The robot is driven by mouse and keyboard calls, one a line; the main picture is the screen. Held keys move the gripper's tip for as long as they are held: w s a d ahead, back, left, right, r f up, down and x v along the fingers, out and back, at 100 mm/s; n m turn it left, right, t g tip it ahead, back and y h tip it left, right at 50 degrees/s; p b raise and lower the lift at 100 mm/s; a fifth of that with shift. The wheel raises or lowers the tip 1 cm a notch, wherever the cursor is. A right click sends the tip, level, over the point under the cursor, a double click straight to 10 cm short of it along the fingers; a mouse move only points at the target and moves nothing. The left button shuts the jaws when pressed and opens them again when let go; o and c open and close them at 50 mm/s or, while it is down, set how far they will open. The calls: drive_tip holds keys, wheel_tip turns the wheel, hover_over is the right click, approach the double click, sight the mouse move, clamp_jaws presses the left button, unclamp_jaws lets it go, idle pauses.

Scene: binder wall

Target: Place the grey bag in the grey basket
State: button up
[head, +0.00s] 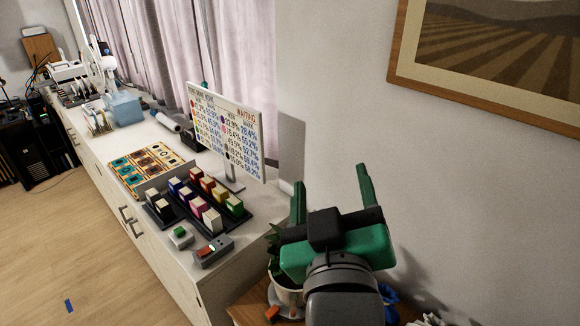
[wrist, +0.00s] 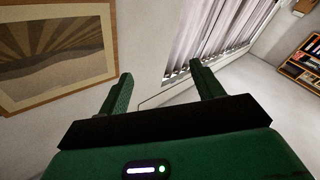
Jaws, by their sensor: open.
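My gripper (head: 331,178) is raised in front of the pale wall, to the right of the long white cabinet. Its two green fingers are apart with nothing between them. The wrist view also shows the open gripper (wrist: 160,72), facing the wall and curtains. I cannot make out a grey bag or a grey basket in either view. Crumpled whitish material (head: 430,320) is cut off at the bottom edge of the head view, and I cannot tell what it is.
The white cabinet (head: 232,275) bears a block tray (head: 240,222), a sign board (head: 245,140), a patterned board (head: 145,168) and a bluish bin (head: 125,109). A potted plant (head: 284,295) stands below my gripper. A framed picture (head: 480,90) hangs at right. Floor at left is mostly clear.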

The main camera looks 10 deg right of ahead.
drive_tip(key=s+a+r+m+t+y, duration=0.2)
drive_tip(key=s+a+r+t, duration=0.3)
drive_tip(key=s+a+r, duration=0.5)
drive_tip(key=shift+s+r+m+t+y, duration=0.3)
drive_tip(key=shift+s+r+y, duration=0.2)
drive_tip(key=shift+r+y, duration=0.3)
drive_tip(key=shift+a+r, duration=0.1)
